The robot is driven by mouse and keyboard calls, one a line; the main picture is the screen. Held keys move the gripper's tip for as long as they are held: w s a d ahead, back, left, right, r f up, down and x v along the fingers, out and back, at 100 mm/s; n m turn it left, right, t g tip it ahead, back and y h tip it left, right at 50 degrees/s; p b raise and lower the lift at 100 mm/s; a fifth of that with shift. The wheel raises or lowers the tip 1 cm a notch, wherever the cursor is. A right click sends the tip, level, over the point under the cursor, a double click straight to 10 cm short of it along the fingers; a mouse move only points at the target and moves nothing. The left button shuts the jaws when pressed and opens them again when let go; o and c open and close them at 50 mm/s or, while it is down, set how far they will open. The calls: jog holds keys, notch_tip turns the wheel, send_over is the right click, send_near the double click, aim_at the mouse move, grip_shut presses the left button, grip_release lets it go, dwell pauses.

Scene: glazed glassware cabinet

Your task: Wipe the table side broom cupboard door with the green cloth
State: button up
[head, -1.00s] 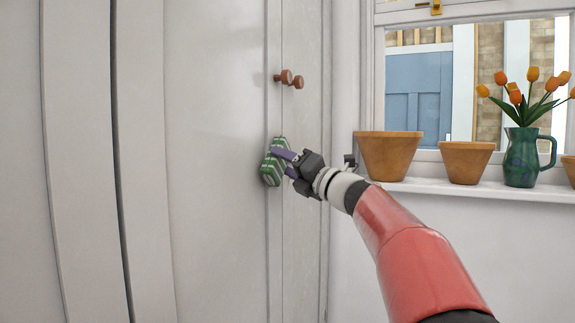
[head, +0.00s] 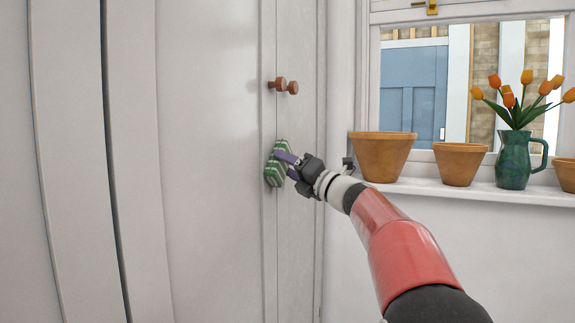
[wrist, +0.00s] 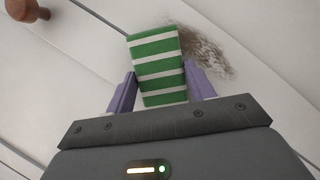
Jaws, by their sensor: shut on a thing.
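My gripper (head: 290,164) is shut on the green cloth (head: 275,170), a folded pad with white stripes. In the wrist view the cloth (wrist: 158,66) sits between the two purple fingers. It is at the white cupboard doors (head: 211,170), near the seam between them and below the two round brown knobs; whether it touches the surface I cannot tell. A brownish-grey smudge (wrist: 207,53) shows on the door right beside the cloth in the wrist view. The smudge is not clear in the head view, where the cloth and gripper cover that area.
Two brown knobs (head: 278,84) stick out above the gripper. To the right, a windowsill (head: 450,193) holds terracotta pots (head: 383,156) and a green jug (head: 514,160) of orange tulips. The sill and pots are close to my arm. The left door face is clear.

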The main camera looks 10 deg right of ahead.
jog(key=shift+s+d+p, duration=0.15)
jog(key=shift+s+d, duration=0.75)
jog(key=shift+d, duration=0.3)
jog(key=shift+s+d+p, duration=0.15)
jog(key=shift+s+d, duration=0.75)
jog(key=shift+d, duration=0.3)
jog(key=shift+s+d, duration=0.45)
jog(key=shift+d, duration=0.15)
jog(key=shift+s+d, duration=0.4)
jog(key=shift+d, duration=0.2)
jog(key=s+a+f+b, duration=0.3)
jog(key=f, duration=0.3)
jog(key=shift+w+a+f, duration=0.1)
jog(key=shift+w+a, duration=0.9)
jog(key=shift+a, duration=0.25)
jog(key=shift+w+a, duration=0.95)
jog(key=shift+a, duration=0.25)
jog(key=shift+w+a, duration=0.6)
jog(key=shift+a, duration=0.25)
